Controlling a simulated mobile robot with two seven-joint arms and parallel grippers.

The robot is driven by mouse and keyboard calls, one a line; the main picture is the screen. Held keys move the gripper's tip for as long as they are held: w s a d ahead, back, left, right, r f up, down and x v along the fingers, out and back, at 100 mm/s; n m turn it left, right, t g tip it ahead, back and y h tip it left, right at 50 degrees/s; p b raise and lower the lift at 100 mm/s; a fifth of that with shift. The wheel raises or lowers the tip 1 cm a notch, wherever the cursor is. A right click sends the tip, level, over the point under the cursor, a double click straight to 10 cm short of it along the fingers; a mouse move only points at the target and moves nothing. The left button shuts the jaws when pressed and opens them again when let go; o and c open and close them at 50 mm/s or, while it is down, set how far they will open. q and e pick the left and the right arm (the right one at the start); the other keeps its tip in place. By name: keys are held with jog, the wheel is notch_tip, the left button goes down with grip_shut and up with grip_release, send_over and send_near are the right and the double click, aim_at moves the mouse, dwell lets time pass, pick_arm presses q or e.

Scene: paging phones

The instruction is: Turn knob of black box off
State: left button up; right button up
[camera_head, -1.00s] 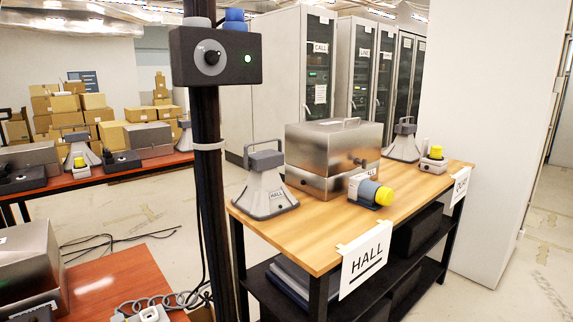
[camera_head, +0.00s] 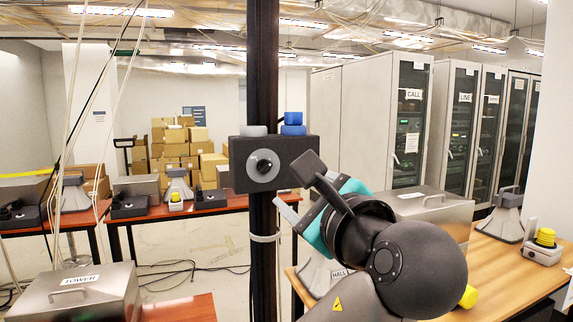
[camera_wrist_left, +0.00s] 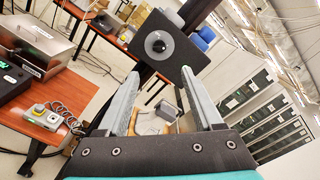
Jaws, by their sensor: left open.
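The black box (camera_head: 240,180) is fixed to a dark post at upper middle in the head view. Its round grey knob (camera_head: 263,165) faces me; I cannot tell its setting. The box (camera_wrist_left: 178,62) and knob (camera_wrist_left: 157,43) also show tilted in the left wrist view. My left gripper (camera_head: 296,194) is beside the box's right end in the head view, covering the spot where its green light was. In the left wrist view, the left gripper (camera_wrist_left: 160,82) is open and empty, its fingers spread below the knob and apart from it. My right gripper is not in view.
Grey and blue caps (camera_head: 293,124) sit on top of the box. A wooden table (camera_head: 500,277) with a metal case and yellow-button devices stands at the right. A metal case marked TOWER (camera_head: 85,293) is at lower left. Cables hang at the left.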

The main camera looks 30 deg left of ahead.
aim_at(266, 167)
pick_arm(q)
jog(key=p+x, duration=0.1)
jog(key=x, duration=1.3)
jog(key=shift+w+a, duration=0.15)
jog(key=shift+a, duration=0.05)
grip_shut()
